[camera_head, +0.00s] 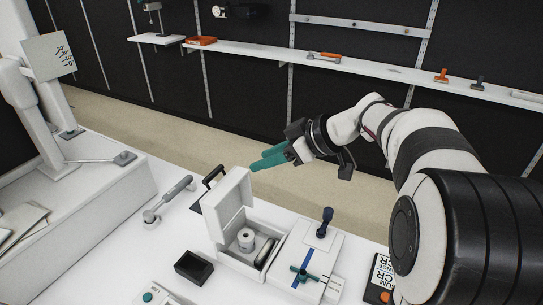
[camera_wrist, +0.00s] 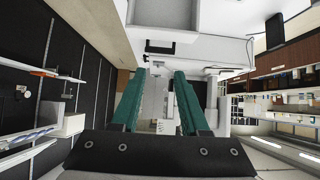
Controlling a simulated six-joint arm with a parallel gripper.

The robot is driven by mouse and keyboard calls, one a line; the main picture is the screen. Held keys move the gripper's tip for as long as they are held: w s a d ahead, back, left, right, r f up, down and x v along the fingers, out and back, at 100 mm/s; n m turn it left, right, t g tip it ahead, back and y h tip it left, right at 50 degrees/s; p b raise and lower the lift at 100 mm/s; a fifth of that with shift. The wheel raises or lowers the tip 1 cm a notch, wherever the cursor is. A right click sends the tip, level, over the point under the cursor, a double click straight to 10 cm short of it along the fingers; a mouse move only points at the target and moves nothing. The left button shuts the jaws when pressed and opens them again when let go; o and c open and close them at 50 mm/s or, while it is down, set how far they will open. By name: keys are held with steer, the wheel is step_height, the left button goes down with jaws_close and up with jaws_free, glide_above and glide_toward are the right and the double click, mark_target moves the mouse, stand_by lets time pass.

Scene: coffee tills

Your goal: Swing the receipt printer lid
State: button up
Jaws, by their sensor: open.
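The receipt printer is a white box (camera_head: 218,252) on the white counter in the head view. Its lid (camera_head: 229,204) stands raised at the left side of the box, leaving the inside exposed. A white paper roll (camera_head: 246,238) sits inside, beside a dark rounded part (camera_head: 265,253). My gripper (camera_head: 256,165) has teal fingers and is above and beyond the printer, just right of the lid's top edge. It appears apart from the lid, though depth is hard to judge. In the wrist view, the fingers (camera_wrist: 160,74) are spread with nothing held between them.
A black handle (camera_head: 213,174) rises behind the lid. A grey-handled tool (camera_head: 170,199) lies left. A small black open box (camera_head: 193,267) stands in front. Right of the printer is a white station with a dark-knobbed lever (camera_head: 326,219) and teal cross handle (camera_head: 304,273).

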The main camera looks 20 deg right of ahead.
mark_target(227, 185)
steer(key=x, duration=1.4)
steer(key=shift+f, duration=0.1)
steer(key=shift+a+f, duration=0.1)
steer(key=shift+a, duration=0.05)
steer(key=shift+c, duration=0.6)
jaws_close()
steer(key=c, duration=0.6)
jaws_free()
steer(key=o, duration=0.4)
steer(key=shift+o, duration=0.2)
